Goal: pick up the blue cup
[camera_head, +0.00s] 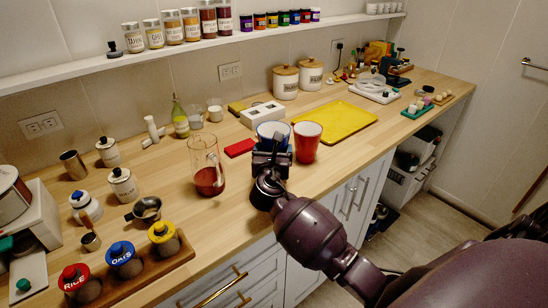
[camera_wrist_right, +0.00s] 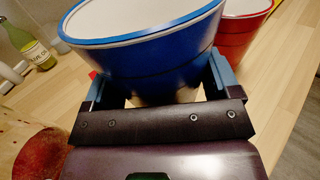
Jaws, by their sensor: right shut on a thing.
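The blue cup (camera_wrist_right: 145,55), white inside with a blue rim, fills the top of the right wrist view. In the head view the blue cup (camera_head: 273,129) stands near the counter's front edge, partly hidden behind my gripper. My right gripper (camera_wrist_right: 155,90) has one finger on each side of the cup and is shut on it; in the head view the gripper (camera_head: 271,150) reaches it from the front. I cannot tell whether the cup's base touches the counter. My left gripper is not in view.
A red cup (camera_head: 307,142) stands close to the right of the blue cup. A glass pitcher with red liquid (camera_head: 208,180) is to the left. A yellow tray (camera_head: 336,120) and white box (camera_head: 262,114) lie behind. Bare counter (camera_head: 240,185) shows in front.

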